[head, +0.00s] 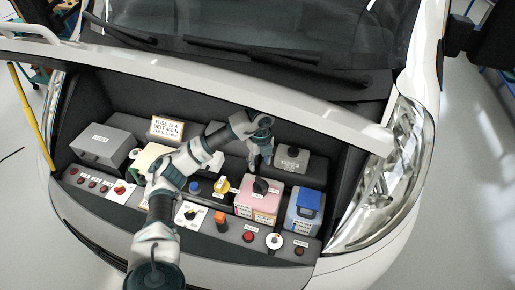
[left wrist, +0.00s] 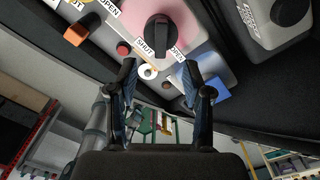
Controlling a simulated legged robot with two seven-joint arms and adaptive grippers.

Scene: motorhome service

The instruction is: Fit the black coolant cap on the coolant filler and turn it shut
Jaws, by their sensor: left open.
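The black coolant cap (head: 261,186) sits on top of the pink coolant tank (head: 258,205), over where the filler is. In the left wrist view the cap (left wrist: 158,33) shows a raised grip bar, with SHUT and OPEN labels beside it on the pink top. I cannot tell how far the cap is seated. The filler itself is hidden under it. My left gripper (head: 260,161) is just behind the cap in the head view. In the left wrist view its fingers (left wrist: 158,76) are apart and empty, with the cap beyond the tips. My right gripper is not in view.
A blue-capped container (head: 307,205) stands right of the pink tank. A grey box with a black cap (head: 292,152) is behind it. A yellow cap (head: 221,184) is to the left. Knobs line the front panel (head: 205,218). The raised hood edge (head: 200,80) crosses above the bay.

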